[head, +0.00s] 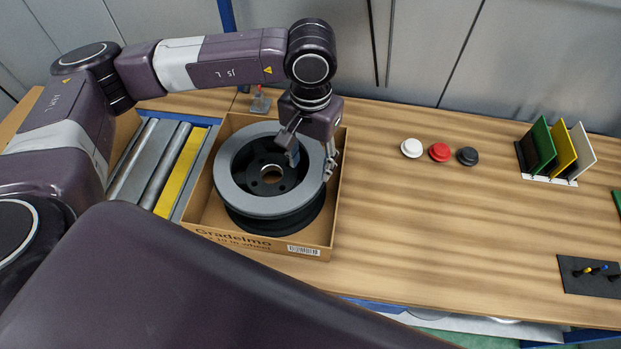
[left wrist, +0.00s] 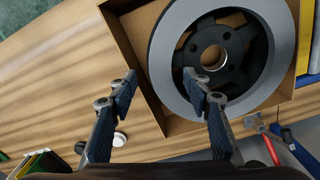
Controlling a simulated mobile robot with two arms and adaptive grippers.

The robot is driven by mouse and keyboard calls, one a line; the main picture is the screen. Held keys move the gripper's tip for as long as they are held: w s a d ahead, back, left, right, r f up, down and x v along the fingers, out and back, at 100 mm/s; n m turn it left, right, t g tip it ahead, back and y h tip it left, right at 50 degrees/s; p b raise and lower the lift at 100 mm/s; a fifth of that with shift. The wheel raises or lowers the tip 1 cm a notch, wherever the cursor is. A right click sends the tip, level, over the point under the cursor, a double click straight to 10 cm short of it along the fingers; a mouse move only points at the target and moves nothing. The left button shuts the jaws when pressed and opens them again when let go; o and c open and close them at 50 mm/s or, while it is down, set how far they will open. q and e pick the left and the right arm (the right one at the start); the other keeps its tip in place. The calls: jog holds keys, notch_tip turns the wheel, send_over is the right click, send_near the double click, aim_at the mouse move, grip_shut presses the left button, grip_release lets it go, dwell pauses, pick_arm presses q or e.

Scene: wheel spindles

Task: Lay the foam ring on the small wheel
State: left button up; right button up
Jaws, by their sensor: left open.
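The grey foam ring (head: 265,207) lies flat on top of the black small wheel (head: 245,225) in an open cardboard box. The wheel's hub and dark spokes show through the ring's opening. In the left wrist view the ring (left wrist: 163,65) also surrounds the wheel's spokes (left wrist: 232,45). My left gripper (head: 312,160) is open at the ring's back right side. In the wrist view its fingertips (left wrist: 161,82) stand apart, one outside the ring's edge and one near its inner edge. I cannot tell whether they touch it. My right gripper is not in view.
The cardboard box (head: 310,251) has low walls around the wheel. Rollers and a yellow strip (head: 181,172) lie to its left. White (head: 411,148), red (head: 439,152) and black (head: 467,156) buttons stand to the right, with a rack of coloured plates (head: 550,180) beyond. The middle table is clear.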

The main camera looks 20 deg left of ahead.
pick_arm(q)
notch_tip(320, 180, up, 5)
jog(key=shift+f+b, duration=0.1)
jog(key=shift+b, duration=0.5)
